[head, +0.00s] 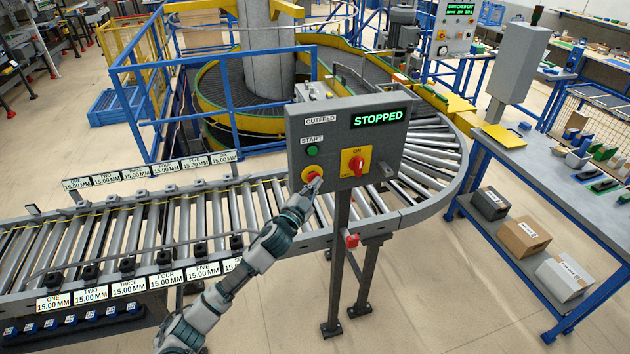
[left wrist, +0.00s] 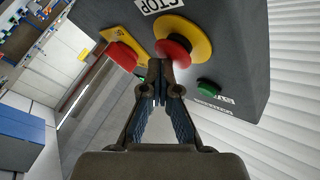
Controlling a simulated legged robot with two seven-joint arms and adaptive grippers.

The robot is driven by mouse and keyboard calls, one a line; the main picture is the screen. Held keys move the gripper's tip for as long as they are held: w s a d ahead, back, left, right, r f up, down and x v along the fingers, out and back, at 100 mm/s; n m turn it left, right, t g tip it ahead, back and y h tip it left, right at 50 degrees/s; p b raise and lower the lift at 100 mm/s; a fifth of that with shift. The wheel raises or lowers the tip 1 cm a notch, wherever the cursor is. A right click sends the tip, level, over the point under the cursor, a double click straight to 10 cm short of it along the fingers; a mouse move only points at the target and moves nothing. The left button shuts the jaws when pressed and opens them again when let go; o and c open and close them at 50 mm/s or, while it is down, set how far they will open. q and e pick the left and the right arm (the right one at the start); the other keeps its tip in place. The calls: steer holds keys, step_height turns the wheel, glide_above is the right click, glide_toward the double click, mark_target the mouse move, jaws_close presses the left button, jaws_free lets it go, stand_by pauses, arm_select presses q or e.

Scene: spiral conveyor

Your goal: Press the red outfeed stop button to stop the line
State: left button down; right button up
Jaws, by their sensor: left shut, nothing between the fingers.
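The grey outfeed control box (head: 347,140) stands on a post beside the roller conveyor. Its display (head: 380,118) reads STOPPED in green. The red stop button (head: 311,173) with its yellow collar is at the lower left of the box, below the green START button (head: 312,151). My left gripper (head: 314,186) is shut and empty, with its fingertips at the red button. In the left wrist view, the shut fingertips (left wrist: 161,66) lie just in front of the red button (left wrist: 173,48); whether they touch it I cannot tell. My right gripper is not in view.
A red rotary switch (head: 356,165) on a yellow plate sits right of the stop button. The roller conveyor (head: 180,222) runs behind the box and curves right. A blue workbench (head: 560,180) with boxes below stands at the right. The floor in front is clear.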

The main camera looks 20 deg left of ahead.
arm_select(q)
steer(key=shift+s, duration=0.1)
stand_by(0.3)
steer(key=shift+s+d, duration=0.45)
steer(key=shift+s, duration=0.2)
steer(key=s+d, duration=0.1)
steer(key=s, duration=0.1)
steer(key=s+d+p, duration=0.1)
steer(key=s+d, duration=0.1)
stand_by(0.4)
steer(key=shift+a, duration=0.1)
stand_by(0.5)
